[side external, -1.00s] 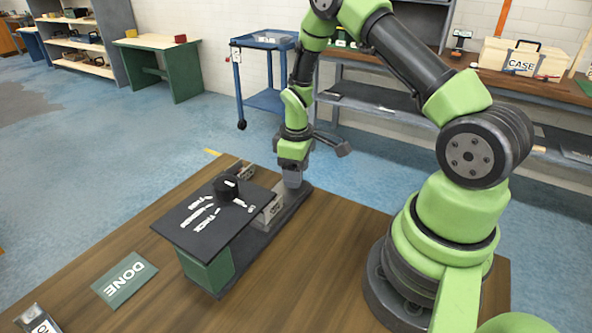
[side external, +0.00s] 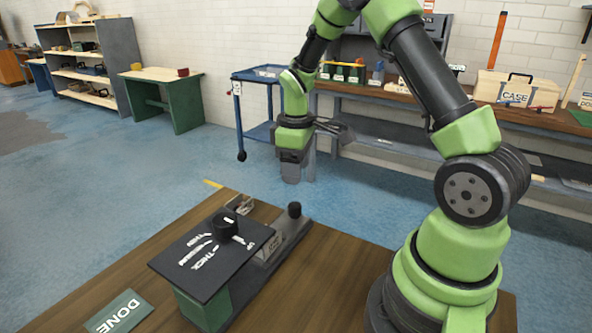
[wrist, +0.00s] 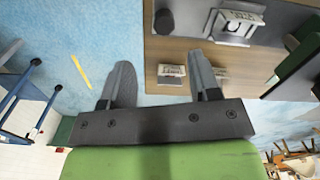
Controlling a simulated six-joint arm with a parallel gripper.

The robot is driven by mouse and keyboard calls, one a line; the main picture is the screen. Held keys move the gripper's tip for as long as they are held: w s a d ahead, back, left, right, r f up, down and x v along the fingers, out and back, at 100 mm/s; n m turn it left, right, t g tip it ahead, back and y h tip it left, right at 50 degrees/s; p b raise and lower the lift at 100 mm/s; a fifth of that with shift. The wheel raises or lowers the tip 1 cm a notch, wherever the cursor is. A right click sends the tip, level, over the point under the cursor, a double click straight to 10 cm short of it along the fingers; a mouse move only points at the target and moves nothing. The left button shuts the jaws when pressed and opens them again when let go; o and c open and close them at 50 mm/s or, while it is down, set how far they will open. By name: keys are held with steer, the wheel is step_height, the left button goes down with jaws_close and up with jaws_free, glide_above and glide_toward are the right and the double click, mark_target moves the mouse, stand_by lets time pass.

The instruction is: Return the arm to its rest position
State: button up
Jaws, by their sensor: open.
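My gripper (side external: 298,168) hangs in the air above the far end of the bench fixture, touching nothing. In the wrist view my gripper (wrist: 162,80) shows two fingers spread apart with nothing between them. Below it stands the fixture, a dark base (side external: 290,238) with an upright black knob (side external: 294,209) at its far end. The knob also shows in the wrist view (wrist: 164,21).
The wooden table (side external: 330,255) is bare between the fixture and my base. A green DONE plate (side external: 120,312) lies at its front left. Small labelled blocks (side external: 240,204) stand at the far edge. A blue cart (side external: 258,110) and a long workbench (side external: 405,105) stand behind.

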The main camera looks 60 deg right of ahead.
steer(key=s+a+r+m+t, duration=0.15)
steer(key=a+r, duration=0.25)
steer(key=r, duration=0.4)
steer(key=s+a+r+m+t+y, duration=0.2)
steer(key=s+a+r+m+t, duration=0.3)
steer(key=s+a+r, duration=0.5)
steer(key=s, duration=0.4)
steer(key=shift+a+r+t, duration=0.35)
steer(key=shift+a, duration=0.05)
